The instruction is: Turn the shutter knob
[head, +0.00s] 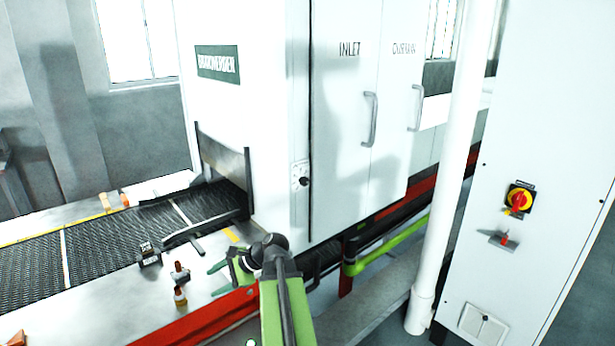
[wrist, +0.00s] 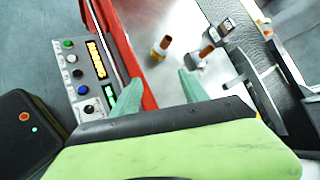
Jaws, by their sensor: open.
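A small black knob (head: 304,181) sits on a pale plate on the white cabinet's edge, right of the belt opening. A dark metal shutter plate (head: 224,160) stands at that opening. I cannot tell for sure that this knob is the shutter knob. My gripper (head: 216,281) is open and empty, low over the metal ledge in front of the cabinet, below and left of the knob. In the wrist view my green fingers (wrist: 210,86) are apart with nothing between them. The black knob does not show in the wrist view.
Small brown-topped pieces (wrist: 160,48) stand on the ledge by my fingers. A mesh belt (head: 100,250) runs at left. A control panel (wrist: 82,72) has buttons and a dial. A white post (head: 445,170) and a cabinet with a red-yellow switch (head: 519,200) stand at right.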

